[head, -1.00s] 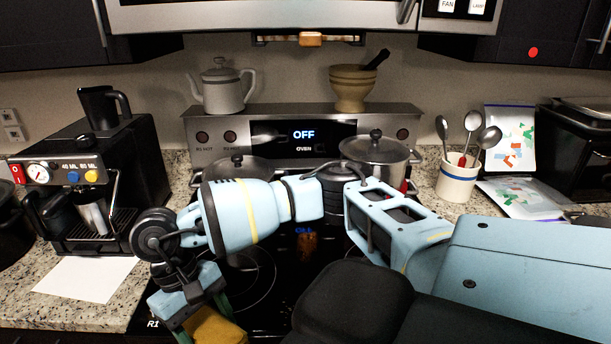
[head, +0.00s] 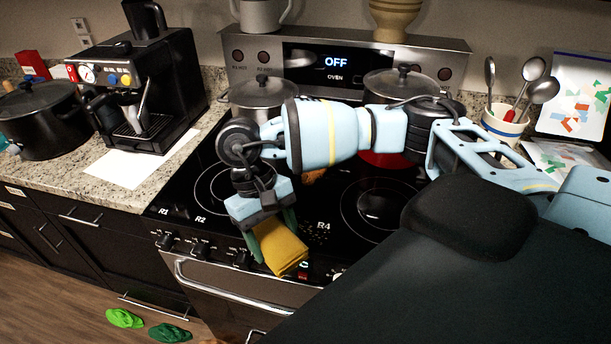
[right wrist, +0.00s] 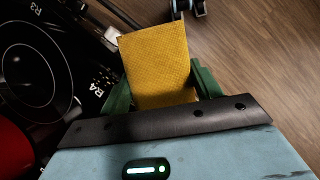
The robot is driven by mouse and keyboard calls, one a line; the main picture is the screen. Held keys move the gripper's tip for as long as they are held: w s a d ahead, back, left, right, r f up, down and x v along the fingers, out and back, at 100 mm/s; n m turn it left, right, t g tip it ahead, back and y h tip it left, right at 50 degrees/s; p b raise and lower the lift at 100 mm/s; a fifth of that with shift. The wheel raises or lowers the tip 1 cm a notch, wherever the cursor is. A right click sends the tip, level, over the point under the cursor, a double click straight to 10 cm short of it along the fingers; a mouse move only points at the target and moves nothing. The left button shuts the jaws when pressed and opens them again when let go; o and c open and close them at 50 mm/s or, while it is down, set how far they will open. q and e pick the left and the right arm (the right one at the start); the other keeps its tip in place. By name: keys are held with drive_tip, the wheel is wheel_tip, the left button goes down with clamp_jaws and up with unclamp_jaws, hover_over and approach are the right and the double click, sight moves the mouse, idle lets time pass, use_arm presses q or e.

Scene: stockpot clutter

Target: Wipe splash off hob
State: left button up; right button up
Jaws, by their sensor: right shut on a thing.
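My right gripper (head: 272,234) is shut on a folded yellow cloth (head: 283,257). The cloth hangs from its green fingers over the front edge of the black glass hob (head: 215,165), near the R4 mark. In the right wrist view the cloth (right wrist: 157,60) sticks out between the green fingers of the gripper (right wrist: 163,92), with the floor behind it. Small speckles (head: 320,238) show by R4; I cannot tell whether they are the splash. A brown-orange patch (head: 313,176) on the hob is partly hidden by my arm. My left gripper is out of view.
Lidded steel pots stand at the hob's back left (head: 262,93) and back right (head: 400,88). A red pan (head: 388,160) is partly behind my right arm. The oven handle (head: 215,290) juts out in front. A coffee machine (head: 140,85) and white paper (head: 135,165) are left.

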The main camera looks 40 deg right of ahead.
sight(272, 219)
drive_tip(key=shift+s+d, duration=0.1)
drive_tip(key=shift+s, duration=0.05)
drive_tip(key=shift+w+r+m+y, duration=0.1)
drive_tip(key=shift+w+m+y, duration=0.35)
drive_tip(key=shift+m, duration=0.45)
drive_tip(key=w+m, duration=0.1)
drive_tip(key=m, duration=0.1)
drive_tip(key=w+d+m+y, duration=0.1)
drive_tip(key=m, duration=0.1)
drive_tip(key=w+d+r+m+t+y, duration=0.1)
drive_tip(key=m, duration=0.1)
drive_tip(key=shift+w+r+m, duration=0.1)
drive_tip(key=shift+w+m, duration=0.05)
drive_tip(key=shift+m, duration=0.15)
drive_tip(key=w+d+r+m+t+y, duration=0.1)
drive_tip(key=w+d+r+m+t, duration=0.1)
drive_tip(key=d+m, duration=0.4)
drive_tip(key=w+m+t, duration=0.1)
drive_tip(key=m, duration=0.2)
drive_tip(key=shift+w+d+r+y, duration=0.15)
drive_tip(key=shift+w+y, duration=0.15)
drive_tip(key=shift+y, duration=0.05)
